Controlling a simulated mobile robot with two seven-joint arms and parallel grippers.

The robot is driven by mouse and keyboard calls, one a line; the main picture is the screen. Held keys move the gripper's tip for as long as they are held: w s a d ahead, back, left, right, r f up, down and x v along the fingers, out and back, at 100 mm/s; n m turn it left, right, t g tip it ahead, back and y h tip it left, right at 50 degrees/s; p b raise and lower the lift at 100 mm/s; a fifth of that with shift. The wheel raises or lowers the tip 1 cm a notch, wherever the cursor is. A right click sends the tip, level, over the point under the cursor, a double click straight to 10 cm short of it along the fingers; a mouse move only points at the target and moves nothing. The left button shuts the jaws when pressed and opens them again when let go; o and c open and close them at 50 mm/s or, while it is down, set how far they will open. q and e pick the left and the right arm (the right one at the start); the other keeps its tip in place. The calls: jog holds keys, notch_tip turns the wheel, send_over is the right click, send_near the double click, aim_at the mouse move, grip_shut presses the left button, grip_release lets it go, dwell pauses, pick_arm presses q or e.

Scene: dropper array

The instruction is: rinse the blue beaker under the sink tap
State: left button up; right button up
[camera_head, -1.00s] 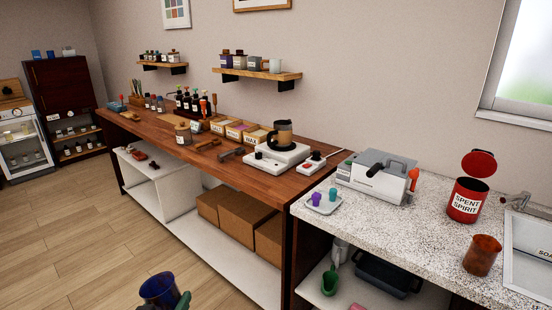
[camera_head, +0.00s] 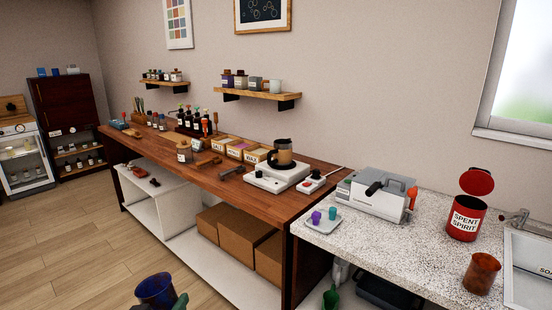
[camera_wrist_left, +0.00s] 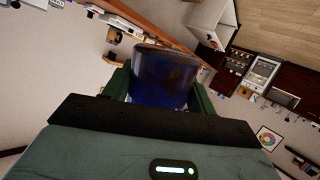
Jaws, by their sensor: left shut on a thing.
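The blue beaker (camera_head: 157,289) is at the bottom of the head view, in front of the wooden bench and above the floor. My left gripper (camera_head: 180,302) is shut on it; only a small green part of the gripper shows there. In the left wrist view the dark blue beaker (camera_wrist_left: 165,78) sits between the two green fingers of my left gripper (camera_wrist_left: 162,90). The sink (camera_head: 530,270) is at the right edge, partly cut off. Its metal tap (camera_head: 516,217) stands at the sink's back left corner. My right gripper is not in view.
A red "SPENT SPIRIT" can (camera_head: 466,215) with its lid up and a brown-red beaker (camera_head: 481,273) stand on the speckled counter (camera_head: 400,245) left of the sink. A grey machine (camera_head: 378,195) and a small tray (camera_head: 323,227) with two small cups are farther left. Floor (camera_head: 70,240) is clear at left.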

pick_arm(q)
jog(key=s+f, duration=0.8)
jog(key=s, duration=0.1)
jog(key=shift+s, duration=0.15)
